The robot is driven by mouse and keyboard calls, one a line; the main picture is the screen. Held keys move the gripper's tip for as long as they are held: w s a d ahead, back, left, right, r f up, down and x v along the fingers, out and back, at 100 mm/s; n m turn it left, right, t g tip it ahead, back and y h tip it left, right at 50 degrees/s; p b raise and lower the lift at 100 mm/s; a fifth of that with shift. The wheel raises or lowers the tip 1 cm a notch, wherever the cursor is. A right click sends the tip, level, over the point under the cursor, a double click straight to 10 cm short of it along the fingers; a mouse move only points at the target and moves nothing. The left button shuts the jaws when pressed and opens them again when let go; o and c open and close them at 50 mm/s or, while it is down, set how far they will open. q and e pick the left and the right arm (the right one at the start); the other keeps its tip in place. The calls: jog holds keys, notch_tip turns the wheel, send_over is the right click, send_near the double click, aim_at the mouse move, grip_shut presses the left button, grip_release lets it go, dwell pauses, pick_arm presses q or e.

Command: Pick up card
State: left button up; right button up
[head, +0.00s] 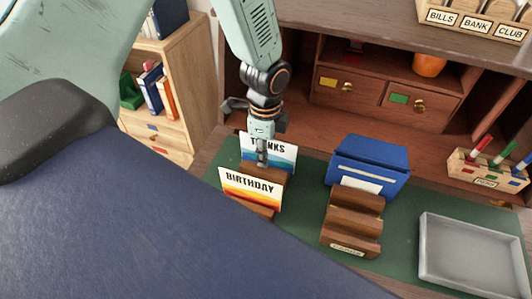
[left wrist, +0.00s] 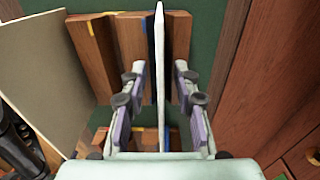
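A card reading "THANKS" (head: 284,154) and a card reading "BIRTHDAY" (head: 250,189) stand in a wooden holder (head: 272,173) on the green desk mat. My left gripper (head: 262,158) points down at the THANKS card and covers part of it. In the left wrist view, its two fingers (left wrist: 159,84) are apart, one on each side of a thin white card (left wrist: 160,60) seen edge-on, with gaps showing. Another pale card (left wrist: 45,65) leans at the left of that view. My right gripper is not in view.
A second stepped wooden holder (head: 352,222) stands to the right, with a blue box (head: 370,160) behind it. A grey tray (head: 472,250) lies at the right. A pen holder (head: 485,170) and drawers (head: 425,98) are behind. Green mat (head: 305,205) shows between the holders.

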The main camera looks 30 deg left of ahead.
pick_arm(q)
jog(key=shift+w+d+r, duration=0.1)
jog(key=shift+d, duration=0.25)
jog(key=c, duration=0.4)
jog(key=shift+a, duration=0.25)
grip_shut()
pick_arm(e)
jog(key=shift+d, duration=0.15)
pick_arm(q)
jog(key=shift+d, duration=0.1)
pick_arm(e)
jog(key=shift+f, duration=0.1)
